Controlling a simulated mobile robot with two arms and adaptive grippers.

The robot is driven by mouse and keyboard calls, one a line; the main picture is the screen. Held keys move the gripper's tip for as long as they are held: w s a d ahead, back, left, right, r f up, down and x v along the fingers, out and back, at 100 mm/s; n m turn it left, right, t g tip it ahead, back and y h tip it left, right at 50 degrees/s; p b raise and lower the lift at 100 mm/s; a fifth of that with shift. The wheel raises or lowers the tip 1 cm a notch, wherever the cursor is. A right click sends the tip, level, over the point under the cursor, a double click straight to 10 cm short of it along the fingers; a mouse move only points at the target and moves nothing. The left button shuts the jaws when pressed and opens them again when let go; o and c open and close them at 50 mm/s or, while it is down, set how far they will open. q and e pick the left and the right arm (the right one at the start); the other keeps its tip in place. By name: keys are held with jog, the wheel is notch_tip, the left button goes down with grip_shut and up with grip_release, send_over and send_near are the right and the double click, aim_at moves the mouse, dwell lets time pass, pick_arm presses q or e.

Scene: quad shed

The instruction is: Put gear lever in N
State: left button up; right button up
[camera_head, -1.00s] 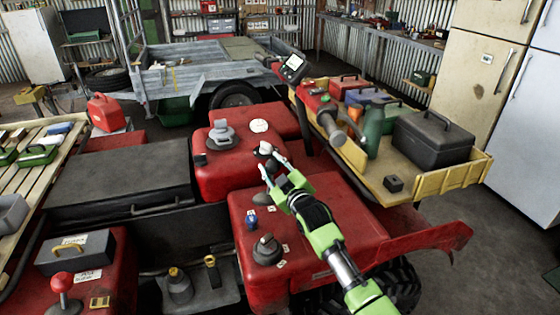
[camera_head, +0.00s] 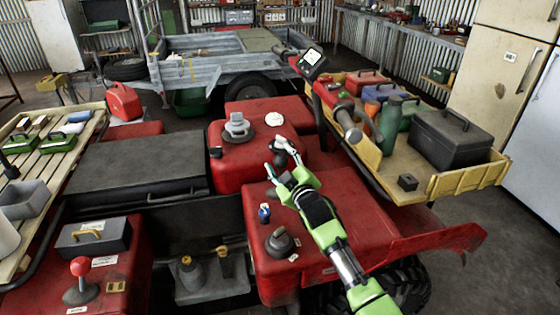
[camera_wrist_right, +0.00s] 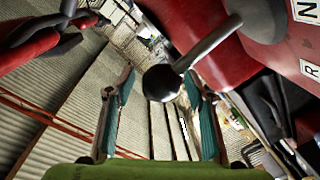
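The gear lever, with a black ball knob (camera_wrist_right: 162,82) on a grey shaft, shows in the right wrist view. Its knob appears between the two fingers of my open right gripper (camera_wrist_right: 160,78); I cannot tell whether they touch it. White plates marked N (camera_wrist_right: 306,11) and R (camera_wrist_right: 311,70) are on the red body at the right edge. In the head view my right gripper (camera_head: 275,158) is over the red quad (camera_head: 335,215), by the raised middle part, and its fingers partly hide the lever there. My left gripper is not in view.
A red-knobbed lever (camera_head: 80,268) and a grey box (camera_head: 93,239) are at the lower left. A dark knob (camera_head: 280,242) and a blue one (camera_head: 265,212) sit near my right arm. A yellow rack with a black toolbox (camera_head: 450,138) is at the right.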

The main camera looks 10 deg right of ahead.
jog(key=s+d, duration=0.1)
jog(key=s, duration=1.1)
jog(key=shift+d+r, duration=0.35)
jog(key=shift+f, duration=0.1)
